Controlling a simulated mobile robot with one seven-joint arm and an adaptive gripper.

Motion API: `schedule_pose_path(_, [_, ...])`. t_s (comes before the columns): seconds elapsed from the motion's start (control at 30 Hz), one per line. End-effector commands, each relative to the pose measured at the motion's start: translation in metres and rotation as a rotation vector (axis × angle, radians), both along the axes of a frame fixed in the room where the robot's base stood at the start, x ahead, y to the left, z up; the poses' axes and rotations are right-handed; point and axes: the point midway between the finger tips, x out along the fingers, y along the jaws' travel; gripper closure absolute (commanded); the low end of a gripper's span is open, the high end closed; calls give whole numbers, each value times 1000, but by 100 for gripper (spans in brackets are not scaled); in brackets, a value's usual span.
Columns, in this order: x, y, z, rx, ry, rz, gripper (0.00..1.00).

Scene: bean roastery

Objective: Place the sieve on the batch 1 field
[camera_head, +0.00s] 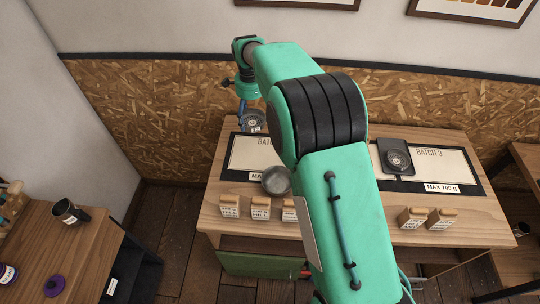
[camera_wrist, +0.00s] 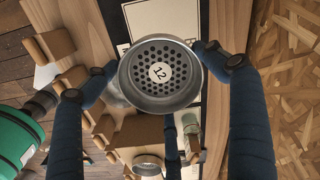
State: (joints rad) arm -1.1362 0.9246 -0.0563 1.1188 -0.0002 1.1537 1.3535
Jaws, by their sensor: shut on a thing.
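My gripper (camera_head: 246,106) is shut on a round grey metal sieve (camera_wrist: 160,78). The sieve has a perforated bottom and a round label reading 12, and sits between my two dark fingers in the wrist view. Part of a bordered field (camera_wrist: 160,18) shows behind the sieve in the wrist view. Whether the sieve touches anything below is unclear.
A silver round dish (camera_head: 275,180) stands at the left field's front edge. Several small labelled boxes (camera_head: 229,206) line the table front. My arm hides the table's middle.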

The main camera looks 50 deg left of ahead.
Motion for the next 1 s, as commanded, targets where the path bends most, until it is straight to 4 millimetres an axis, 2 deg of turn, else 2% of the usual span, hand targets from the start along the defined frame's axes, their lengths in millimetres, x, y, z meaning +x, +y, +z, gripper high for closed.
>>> schedule_pose_path(0.07, [-13, 9, 0, 1, 0, 11, 43])
schedule_pose_path(0.4, [-11, 6, -74, -4, 2, 8, 43])
schedule_pose_path(0.6, [-10, 7, -103, 0, 0, 8, 43])
schedule_pose_path(0.73, [-10, 7, -110, 0, 0, 8, 43])
schedule_pose_path(1.0, [-10, 7, -110, 0, 0, 8, 43])
